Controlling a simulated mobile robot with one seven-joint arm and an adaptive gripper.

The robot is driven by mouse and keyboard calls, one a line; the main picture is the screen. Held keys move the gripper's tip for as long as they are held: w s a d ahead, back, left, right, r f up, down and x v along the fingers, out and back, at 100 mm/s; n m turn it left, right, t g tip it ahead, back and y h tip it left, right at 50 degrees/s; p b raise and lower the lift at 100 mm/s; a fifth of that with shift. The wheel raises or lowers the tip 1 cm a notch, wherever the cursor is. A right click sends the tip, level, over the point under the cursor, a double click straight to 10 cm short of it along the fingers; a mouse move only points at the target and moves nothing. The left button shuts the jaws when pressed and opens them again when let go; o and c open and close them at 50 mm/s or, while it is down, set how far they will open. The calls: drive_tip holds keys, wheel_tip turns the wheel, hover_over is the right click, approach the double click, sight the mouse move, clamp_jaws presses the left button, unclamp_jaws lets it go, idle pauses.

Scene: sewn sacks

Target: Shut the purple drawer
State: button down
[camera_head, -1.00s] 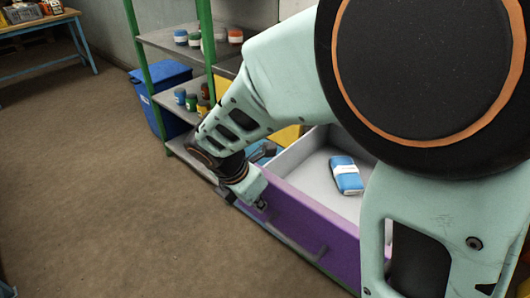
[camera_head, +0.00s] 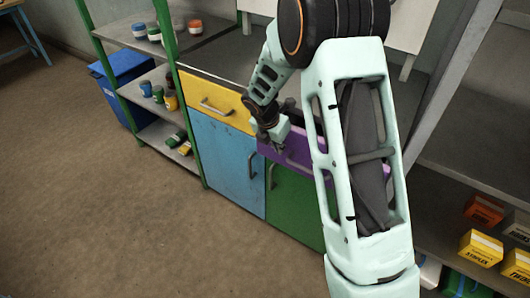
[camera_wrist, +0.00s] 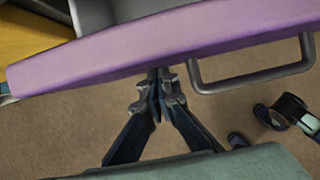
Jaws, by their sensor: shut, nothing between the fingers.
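The purple drawer (camera_head: 297,148) is in the cabinet's upper row, right of the yellow drawer; my arm hides part of its front. In the wrist view its purple front panel (camera_wrist: 180,38) crosses the upper picture, with a strip of grey drawer inside behind it, so it looks still partly out. Its grey bar handle (camera_wrist: 250,82) is to the right of my fingers. My gripper (camera_head: 274,148) is shut and empty at the left part of the purple front. In the wrist view its fingertips (camera_wrist: 158,74) meet the panel's lower edge; contact looks likely.
A yellow drawer (camera_head: 215,100) and a blue door (camera_head: 224,160) are at left, a green door (camera_head: 293,205) below. Green-posted shelves (camera_head: 160,130) with small jars and a blue bin (camera_head: 122,85) stand further left. Boxes (camera_head: 480,247) sit on a shelf at right. The floor in front is clear.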

drive_tip(key=w+d+p, duration=0.1)
drive_tip(key=w+d, duration=0.1)
drive_tip(key=w+d+p, duration=0.1)
drive_tip(key=w+d, duration=0.1)
drive_tip(key=w, duration=0.1)
drive_tip(key=shift+w+d+p, duration=0.1)
drive_tip(key=shift+w+p, duration=0.1)
drive_tip(key=shift+p, duration=0.1)
drive_tip(key=shift+w+r, duration=0.1)
drive_tip(key=shift+w+d+r, duration=0.1)
drive_tip(key=shift+d, duration=0.05)
